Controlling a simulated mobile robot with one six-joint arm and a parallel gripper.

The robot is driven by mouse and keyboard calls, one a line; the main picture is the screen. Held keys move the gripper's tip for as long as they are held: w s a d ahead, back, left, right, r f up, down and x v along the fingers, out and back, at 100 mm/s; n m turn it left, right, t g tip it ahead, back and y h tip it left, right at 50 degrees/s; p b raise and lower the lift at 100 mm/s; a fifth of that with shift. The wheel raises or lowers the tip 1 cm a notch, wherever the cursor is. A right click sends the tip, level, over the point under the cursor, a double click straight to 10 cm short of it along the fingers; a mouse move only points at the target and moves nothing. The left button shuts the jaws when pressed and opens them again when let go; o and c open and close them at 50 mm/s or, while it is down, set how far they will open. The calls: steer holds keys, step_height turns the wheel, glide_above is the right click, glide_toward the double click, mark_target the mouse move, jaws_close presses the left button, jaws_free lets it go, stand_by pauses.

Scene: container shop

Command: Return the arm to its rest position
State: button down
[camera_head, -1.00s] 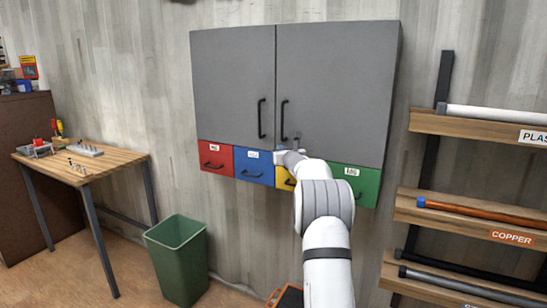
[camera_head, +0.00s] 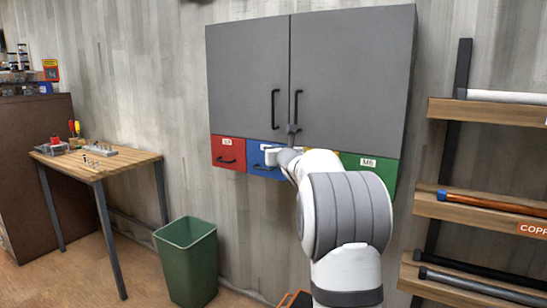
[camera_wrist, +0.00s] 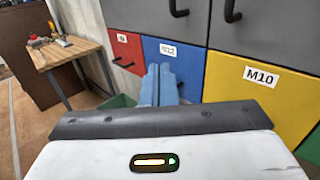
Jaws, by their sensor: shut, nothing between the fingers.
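My white and grey arm reaches up in front of the wall cabinet in the head view. The cabinet doors (camera_head: 345,80) are shut.
A green bin (camera_head: 187,262) stands on the floor below the drawers. A wooden workbench (camera_head: 85,165) with tools is at the left, beside a brown cabinet (camera_head: 40,150). A rack (camera_head: 480,205) with pipes stands at the right. An orange object (camera_head: 296,298) is at the bottom edge.

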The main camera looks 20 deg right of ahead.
steer(key=s+a+r+n+g+y+p, duration=0.1)
steer(key=s+a+n+y, duration=0.2)
steer(key=a+n, duration=0.35)
steer(key=s+a+n+g+y+p, duration=0.1)
steer(key=s+a+n+y+p, duration=0.15)
steer(key=s+a+n, duration=0.35)
steer(key=s+a+f+n+g+y+p, duration=0.1)
steer(key=s+a+f+n+g+y, duration=0.3)
steer(key=s+a+n, duration=0.8)
steer(key=s+d+f+n+g+h+p, duration=0.1)
steer(key=s+f+n, duration=0.5)
steer(key=s, duration=0.7)
steer(key=s+d+f+n+g+h+p, duration=0.1)
steer(key=s+f+n+g+h+p, duration=0.2)
steer(key=s, duration=1)
step_height(320, 180, down, 3)
steer(key=n+g+h, duration=0.3)
steer(key=n+g, duration=0.1)
steer(key=g, duration=0.1)
steer(key=shift+s+f, duration=0.15)
steer(key=shift+f, duration=0.05)
